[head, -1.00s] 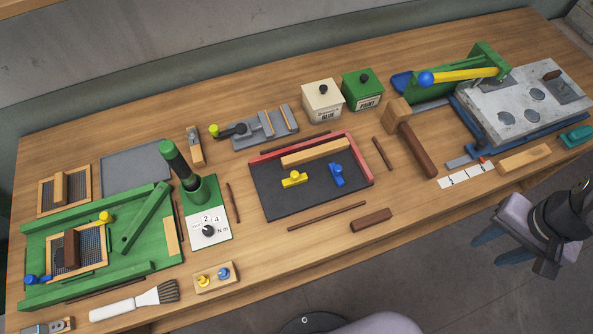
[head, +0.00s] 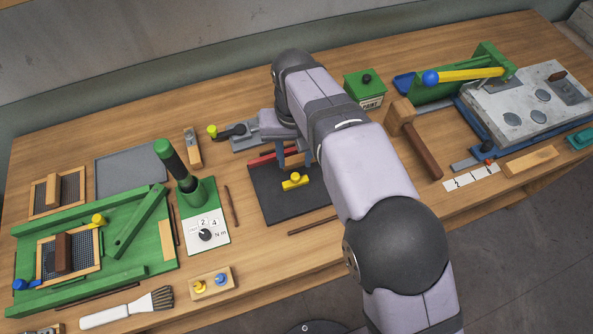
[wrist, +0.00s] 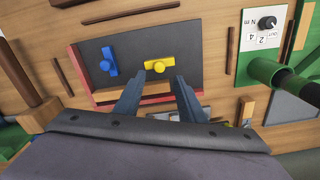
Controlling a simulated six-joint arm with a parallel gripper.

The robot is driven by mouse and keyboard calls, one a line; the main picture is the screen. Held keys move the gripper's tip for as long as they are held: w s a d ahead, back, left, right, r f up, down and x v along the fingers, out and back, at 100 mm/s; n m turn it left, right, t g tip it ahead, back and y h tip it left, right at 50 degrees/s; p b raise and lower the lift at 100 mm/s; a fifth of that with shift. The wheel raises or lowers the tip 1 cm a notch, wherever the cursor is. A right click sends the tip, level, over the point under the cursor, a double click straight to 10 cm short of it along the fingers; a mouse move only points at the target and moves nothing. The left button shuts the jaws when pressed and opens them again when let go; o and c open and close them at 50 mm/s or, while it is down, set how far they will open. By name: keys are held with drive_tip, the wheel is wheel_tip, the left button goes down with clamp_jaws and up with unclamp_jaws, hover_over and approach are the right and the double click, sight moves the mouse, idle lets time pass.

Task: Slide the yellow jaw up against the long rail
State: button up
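The yellow jaw (head: 295,181) sits on a dark board (head: 275,207); it also shows in the wrist view (wrist: 159,66). The long red rail (head: 268,158) runs along the board's far edge, mostly hidden behind my arm in the head view. In the wrist view the long rail (wrist: 103,102) shows beyond a wooden bar (wrist: 120,92), which lies between the rail and the jaw. My gripper (wrist: 158,78) is open and empty, its fingers pointing down over the board near the jaw. I cannot tell whether they touch it.
A blue jaw (wrist: 108,62) sits beside the yellow one, near the short red rail (wrist: 77,68). A green stand with a dial (head: 205,235) is left of the board. A mallet (head: 418,150) lies to the right. Thin dark sticks (head: 311,225) lie around the board.

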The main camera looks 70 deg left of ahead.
sight(296, 176)
drive_tip(key=shift+f+p, duration=1.35)
drive_tip(key=shift+f, duration=2.3)
